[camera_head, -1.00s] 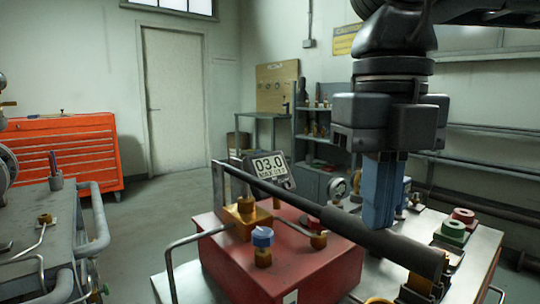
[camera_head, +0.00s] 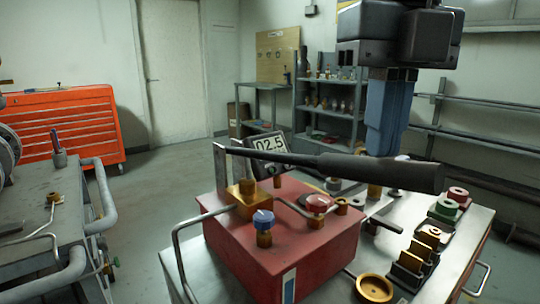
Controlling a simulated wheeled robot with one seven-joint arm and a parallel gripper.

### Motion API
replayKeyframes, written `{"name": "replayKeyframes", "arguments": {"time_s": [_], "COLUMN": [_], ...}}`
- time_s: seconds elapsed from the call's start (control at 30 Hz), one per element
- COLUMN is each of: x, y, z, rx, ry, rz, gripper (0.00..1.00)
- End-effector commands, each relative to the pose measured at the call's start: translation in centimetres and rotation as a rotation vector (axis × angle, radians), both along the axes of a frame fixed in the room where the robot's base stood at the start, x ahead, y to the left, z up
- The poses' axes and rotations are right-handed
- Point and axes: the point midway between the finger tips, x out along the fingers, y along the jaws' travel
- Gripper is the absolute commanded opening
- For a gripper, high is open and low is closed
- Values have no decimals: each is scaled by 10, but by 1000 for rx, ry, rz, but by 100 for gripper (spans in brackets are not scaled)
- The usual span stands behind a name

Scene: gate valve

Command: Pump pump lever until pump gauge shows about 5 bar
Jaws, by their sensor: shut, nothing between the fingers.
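The pump is a red box (camera_head: 270,240) on a metal cart, with brass fittings, a blue knob (camera_head: 263,220) and a red knob (camera_head: 318,204) on top. The dark pump lever (camera_head: 385,171) runs from the upright bracket at the left to a thick grip at the right, nearly level. The pump gauge (camera_head: 268,143) stands behind the lever and reads 02.5; its lower line is covered by the lever. My gripper (camera_head: 382,152) points down with blue fingers shut and empty. Its tips are behind or against the lever's thick grip; contact cannot be told.
On the cart's right side are green and red ring parts (camera_head: 447,206), dark blocks with brass pieces (camera_head: 420,252) and a brass dish (camera_head: 374,288). Another workbench (camera_head: 40,215) with pipes stands at the left. Open floor lies between it and the cart.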

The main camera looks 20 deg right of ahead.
Motion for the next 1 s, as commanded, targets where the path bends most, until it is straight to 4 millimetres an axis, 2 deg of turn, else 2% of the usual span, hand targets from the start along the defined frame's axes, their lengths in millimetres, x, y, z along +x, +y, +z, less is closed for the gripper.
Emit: {"name": "replayKeyframes", "arguments": {"time_s": [1.0], "x": [0], "y": [0], "z": [-65], "rx": [0], "ry": [0], "rz": [0], "gripper": [0]}}
